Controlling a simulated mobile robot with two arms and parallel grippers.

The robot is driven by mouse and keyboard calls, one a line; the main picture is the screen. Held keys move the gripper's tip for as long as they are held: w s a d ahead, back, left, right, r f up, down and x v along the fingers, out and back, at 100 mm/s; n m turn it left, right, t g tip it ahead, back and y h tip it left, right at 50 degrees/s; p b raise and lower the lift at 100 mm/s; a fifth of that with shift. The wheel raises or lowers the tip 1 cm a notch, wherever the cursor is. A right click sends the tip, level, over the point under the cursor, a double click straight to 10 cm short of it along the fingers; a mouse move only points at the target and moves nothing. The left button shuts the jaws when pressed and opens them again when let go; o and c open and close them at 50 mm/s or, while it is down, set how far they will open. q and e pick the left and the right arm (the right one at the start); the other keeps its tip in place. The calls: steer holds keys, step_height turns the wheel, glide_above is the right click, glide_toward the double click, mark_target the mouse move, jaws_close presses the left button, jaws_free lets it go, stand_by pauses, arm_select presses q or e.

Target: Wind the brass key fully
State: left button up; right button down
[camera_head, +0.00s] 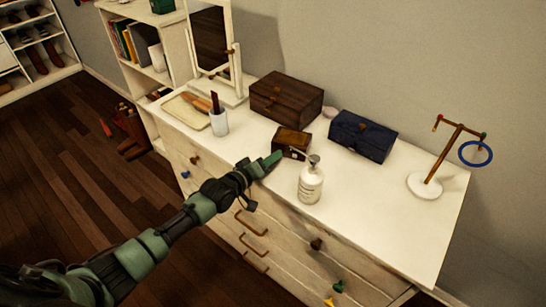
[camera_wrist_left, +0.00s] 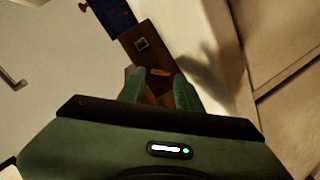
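A small brown wooden box (camera_head: 292,141) stands on the white dresser top, near its front edge. In the left wrist view the box (camera_wrist_left: 136,32) shows a small square metal fitting on one face. A small brass-coloured piece, apparently the key (camera_wrist_left: 160,72), shows on the box between my finger ends. My left gripper (camera_head: 268,163) is at the box's front left side. In the wrist view its green fingers (camera_wrist_left: 158,84) stand apart with a gap around the brass piece. I cannot tell whether they touch it. My right gripper is not in view.
A white pump bottle (camera_head: 311,182) stands close right of the small box. A larger brown chest (camera_head: 286,98) and a navy box (camera_head: 362,136) stand behind. A cup (camera_head: 219,122) and tray (camera_head: 184,112) are left, a ring stand (camera_head: 425,190) right. The dresser's front right is clear.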

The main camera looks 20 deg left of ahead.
arm_select(q)
steer(key=shift+x, duration=0.8)
steer(key=shift+f, duration=0.1)
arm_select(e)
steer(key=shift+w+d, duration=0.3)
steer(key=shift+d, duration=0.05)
arm_select(q)
jaws_close()
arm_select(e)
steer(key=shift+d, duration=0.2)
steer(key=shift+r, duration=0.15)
